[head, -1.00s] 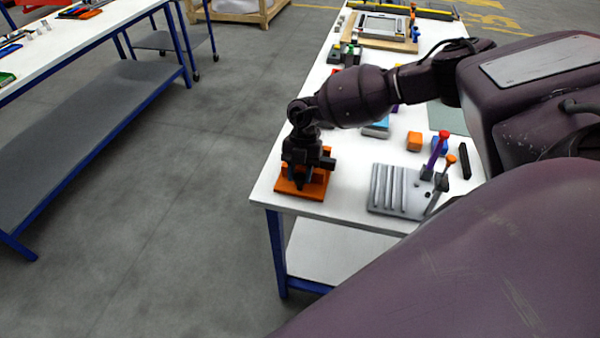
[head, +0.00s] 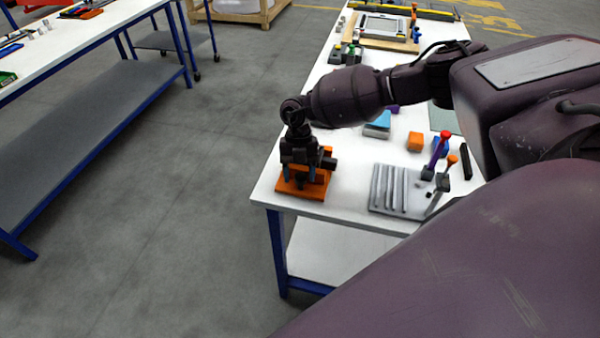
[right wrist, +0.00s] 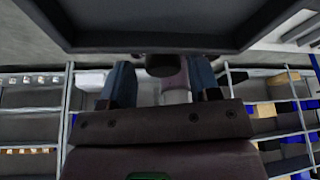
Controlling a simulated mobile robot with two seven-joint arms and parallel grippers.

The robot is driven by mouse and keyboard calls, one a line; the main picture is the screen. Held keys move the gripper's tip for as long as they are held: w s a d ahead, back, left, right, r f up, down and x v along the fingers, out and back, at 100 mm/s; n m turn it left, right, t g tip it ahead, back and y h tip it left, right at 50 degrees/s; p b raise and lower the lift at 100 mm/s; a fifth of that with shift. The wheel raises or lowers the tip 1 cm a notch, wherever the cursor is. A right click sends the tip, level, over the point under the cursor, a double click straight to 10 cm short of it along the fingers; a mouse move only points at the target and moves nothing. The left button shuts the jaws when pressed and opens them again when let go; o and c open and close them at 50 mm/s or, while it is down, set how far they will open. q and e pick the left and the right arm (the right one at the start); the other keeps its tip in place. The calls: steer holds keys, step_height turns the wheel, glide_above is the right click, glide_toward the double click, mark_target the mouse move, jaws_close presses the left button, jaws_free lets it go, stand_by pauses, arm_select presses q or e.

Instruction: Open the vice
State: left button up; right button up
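The vice (head: 315,190) has an orange base and orange upper parts. It sits near the front left corner of the white table in the head view. My right gripper (head: 301,168) is dark and points down over the vice from above. It hides much of the vice's middle. I cannot tell whether its fingers are open or shut, or whether they touch the vice. A dark part sticks out to the right of the vice at gripper height. My left gripper is not in view.
On the white table (head: 345,205), a grey ribbed block (head: 392,190) stands right of the vice. Grey floor is open to the left of the table.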

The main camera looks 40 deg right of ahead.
steer(key=shift+s+d+f, duration=0.1)
steer(key=shift+d, duration=0.2)
